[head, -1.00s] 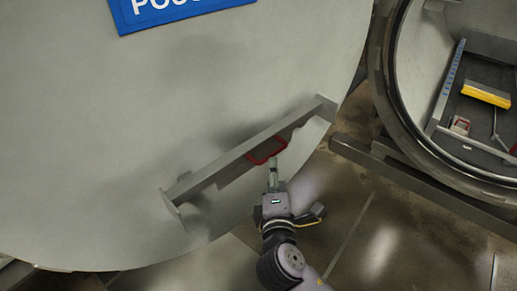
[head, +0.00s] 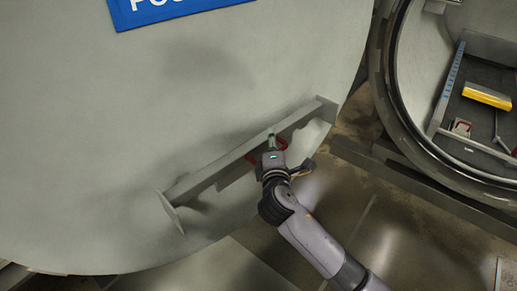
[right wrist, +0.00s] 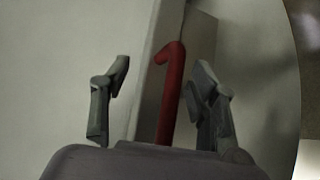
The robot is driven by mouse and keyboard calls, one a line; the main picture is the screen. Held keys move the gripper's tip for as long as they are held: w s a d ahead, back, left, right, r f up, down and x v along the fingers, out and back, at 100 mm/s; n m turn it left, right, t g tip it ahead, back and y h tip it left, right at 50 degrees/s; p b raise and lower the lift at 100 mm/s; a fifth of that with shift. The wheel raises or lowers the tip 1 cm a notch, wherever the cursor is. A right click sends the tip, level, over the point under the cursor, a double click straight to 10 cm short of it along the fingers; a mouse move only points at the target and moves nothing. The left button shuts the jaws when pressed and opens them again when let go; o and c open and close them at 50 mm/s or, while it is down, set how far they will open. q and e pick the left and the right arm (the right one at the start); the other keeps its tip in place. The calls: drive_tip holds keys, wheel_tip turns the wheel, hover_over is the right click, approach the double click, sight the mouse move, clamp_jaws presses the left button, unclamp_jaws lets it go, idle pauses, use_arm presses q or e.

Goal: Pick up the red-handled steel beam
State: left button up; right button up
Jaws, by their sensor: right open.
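The steel beam (head: 215,173) is a long grey bar that runs at a slant across the lower part of the large round grey door. Its red handle (head: 282,143) shows near the beam's right half, partly hidden by my right gripper (head: 271,138). In the right wrist view the red handle (right wrist: 171,95) stands between the two open fingers of the right gripper (right wrist: 160,95), with a gap on each side. The beam (right wrist: 160,50) runs behind the handle there. My left gripper is not in view.
The round grey door (head: 150,110) with a blue sign (head: 165,8) fills the left. The floor (head: 375,215) is clear at lower right.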

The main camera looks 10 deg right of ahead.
drive_tip(key=shift+c, duration=0.4)
clamp_jaws()
idle(0.4)
drive_tip(key=shift+r, duration=0.1)
drive_tip(key=shift+w+r, duration=0.1)
drive_tip(key=shift+r, duration=0.1)
